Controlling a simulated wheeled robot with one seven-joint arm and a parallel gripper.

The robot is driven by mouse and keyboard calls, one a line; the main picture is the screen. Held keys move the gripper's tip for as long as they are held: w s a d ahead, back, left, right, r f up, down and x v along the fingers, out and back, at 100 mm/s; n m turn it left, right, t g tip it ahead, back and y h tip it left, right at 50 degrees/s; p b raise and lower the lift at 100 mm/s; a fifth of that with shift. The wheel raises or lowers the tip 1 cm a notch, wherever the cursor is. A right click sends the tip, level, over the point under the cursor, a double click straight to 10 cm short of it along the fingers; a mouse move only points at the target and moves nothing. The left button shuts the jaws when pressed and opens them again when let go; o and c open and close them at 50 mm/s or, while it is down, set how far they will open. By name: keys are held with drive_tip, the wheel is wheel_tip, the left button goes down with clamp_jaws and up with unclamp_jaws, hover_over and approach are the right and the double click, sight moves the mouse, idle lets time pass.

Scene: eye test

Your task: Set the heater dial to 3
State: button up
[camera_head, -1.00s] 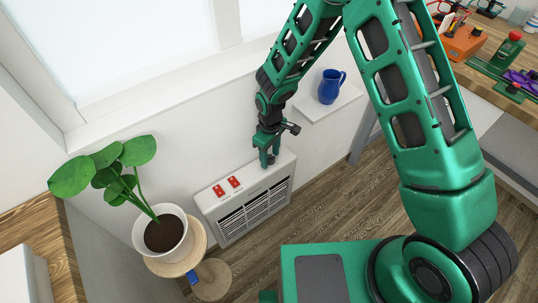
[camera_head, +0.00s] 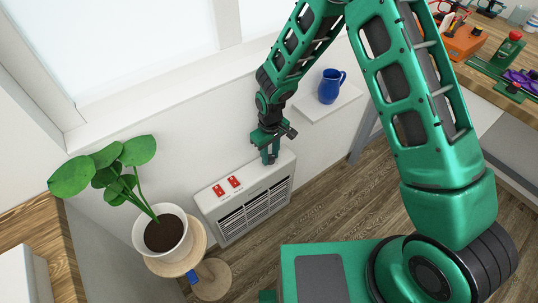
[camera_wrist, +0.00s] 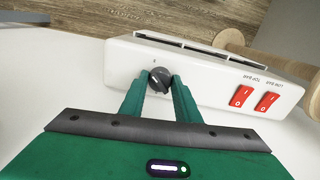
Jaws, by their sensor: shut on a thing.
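The white heater (camera_head: 247,195) stands low against the wall, with a grille on its front. Its dark round dial (camera_wrist: 159,78) shows in the wrist view on the heater's top face. My gripper (camera_wrist: 160,83) reaches down to the dial, with one green finger on each side of it, shut on it. In the head view my gripper (camera_head: 269,158) is at the right end of the heater's top and hides the dial. A small mark shows beside the dial, but I cannot read the numbers or the setting.
Two red switches (camera_head: 226,186) are on the heater's top, left of my gripper; they also show in the wrist view (camera_wrist: 255,98). A potted plant (camera_head: 166,233) stands on a wooden stool (camera_head: 203,240) at left. A blue jug (camera_head: 330,86) stands on a white shelf (camera_head: 322,107) behind.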

sight(270, 155)
drive_tip(key=shift+m, duration=1.5)
drive_tip(key=o, duration=1)
drive_tip(key=shift+o, duration=0.2)
wheel_tip(270, 155, up, 11)
drive_tip(key=shift+f, duration=0.1)
